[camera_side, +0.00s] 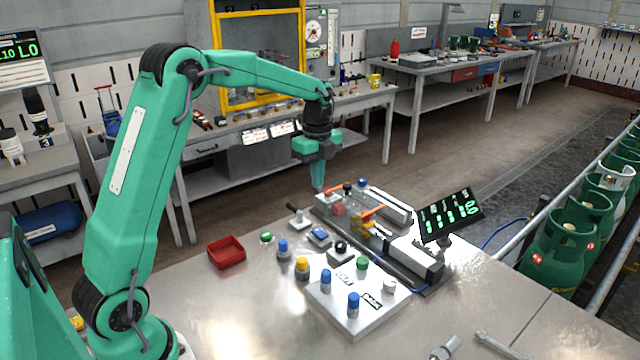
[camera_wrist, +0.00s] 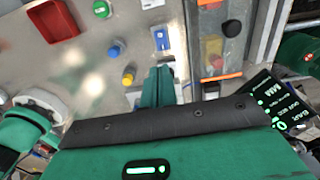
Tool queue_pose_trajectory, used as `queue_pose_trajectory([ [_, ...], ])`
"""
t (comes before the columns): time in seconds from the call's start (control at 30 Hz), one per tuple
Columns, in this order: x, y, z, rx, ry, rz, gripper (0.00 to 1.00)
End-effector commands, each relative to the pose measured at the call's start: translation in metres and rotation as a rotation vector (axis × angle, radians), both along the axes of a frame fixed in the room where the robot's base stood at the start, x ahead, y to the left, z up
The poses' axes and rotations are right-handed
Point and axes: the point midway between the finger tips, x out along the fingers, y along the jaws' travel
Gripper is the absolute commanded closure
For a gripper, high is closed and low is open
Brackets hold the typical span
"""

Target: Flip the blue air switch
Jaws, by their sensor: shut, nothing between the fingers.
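A blue rocker switch on a light plate (camera_side: 319,236) stands on the table between the red tray and the conveyor unit; it is likely the blue air switch. It also shows in the wrist view (camera_wrist: 161,39), just ahead of the fingertips. A separate round blue button (camera_side: 283,247) stands to its left, also in the wrist view (camera_wrist: 113,51). My gripper (camera_side: 318,187) is shut and empty, pointing down above the table, apart from the switch. Its green fingers (camera_wrist: 158,78) show in the wrist view. Which way the switch is tipped cannot be told.
A red tray (camera_side: 227,252), a green button (camera_side: 266,237), a yellow button (camera_side: 302,266) and a black knob (camera_side: 341,247) are close by. The conveyor unit (camera_side: 412,284) and a lit display (camera_side: 449,214) stand to the right. The front left of the table is clear.

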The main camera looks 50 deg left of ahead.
Motion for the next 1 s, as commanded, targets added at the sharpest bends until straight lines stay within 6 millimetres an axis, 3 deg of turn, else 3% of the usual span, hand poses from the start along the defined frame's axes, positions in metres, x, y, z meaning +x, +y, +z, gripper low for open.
queue_pose_trajectory([
  [0.2, 0.0, -0.001, 0.0, 0.0, -0.001, 0.0, 1.0],
  [0.4, 0.002, -0.014, 0.002, -0.001, 0.002, -0.002, 1.0],
  [0.73, 0.002, -0.014, 0.001, -0.001, 0.003, -0.001, 1.0],
  [1.0, 0.002, -0.014, -0.011, -0.001, 0.004, -0.001, 1.0],
])
